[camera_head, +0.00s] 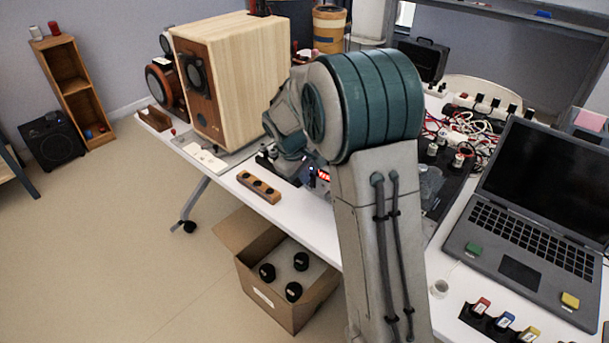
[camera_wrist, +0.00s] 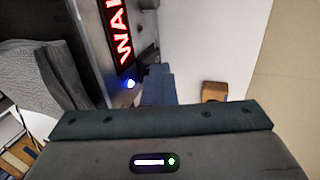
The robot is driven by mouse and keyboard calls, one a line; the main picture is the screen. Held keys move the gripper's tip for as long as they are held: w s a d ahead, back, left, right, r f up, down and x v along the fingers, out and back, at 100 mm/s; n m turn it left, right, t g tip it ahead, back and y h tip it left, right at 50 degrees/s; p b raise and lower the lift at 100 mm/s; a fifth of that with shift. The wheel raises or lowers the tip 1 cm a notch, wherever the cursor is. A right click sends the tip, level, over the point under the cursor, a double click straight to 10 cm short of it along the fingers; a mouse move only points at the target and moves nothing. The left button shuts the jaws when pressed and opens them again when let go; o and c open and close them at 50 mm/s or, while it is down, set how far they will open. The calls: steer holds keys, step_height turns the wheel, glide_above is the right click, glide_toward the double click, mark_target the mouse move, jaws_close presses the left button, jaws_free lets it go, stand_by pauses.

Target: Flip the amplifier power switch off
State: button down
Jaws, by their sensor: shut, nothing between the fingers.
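The amplifier shows in the wrist view as a dark grey metal face (camera_wrist: 92,28) with a red lit sign (camera_wrist: 122,32), cut off at the frame edge, and a small blue-white light (camera_wrist: 130,84). My gripper (camera_wrist: 158,72) is shut and empty, its blue-grey fingers close beside that face, right of the light. A small dark part (camera_wrist: 148,54) sits at the fingertips; I cannot tell whether it is the power switch or whether the fingers touch it. In the head view my arm hides most of the amplifier; its red sign (camera_head: 323,175) shows.
A large wooden speaker (camera_head: 240,75) stands on the white table (camera_head: 310,222) beyond my arm. A wooden block with holes (camera_head: 259,187) lies near the table edge. Cables (camera_head: 465,135) and a laptop (camera_head: 530,210) are at right. An open carton (camera_head: 265,290) stands on the floor.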

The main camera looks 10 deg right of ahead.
steer(key=s+a, duration=0.2)
steer(key=shift+a+r, duration=0.2)
steer(key=shift+a, duration=0.2)
steer(key=v, duration=1)
steer(key=shift+s+a+p, duration=0.15)
steer(key=shift+a+p, duration=0.05)
steer(key=shift+p, duration=0.2)
steer(key=s+a+f+t+h, duration=0.3)
steer(key=a+f+h, duration=0.1)
steer(key=shift+s+f+h, duration=0.3)
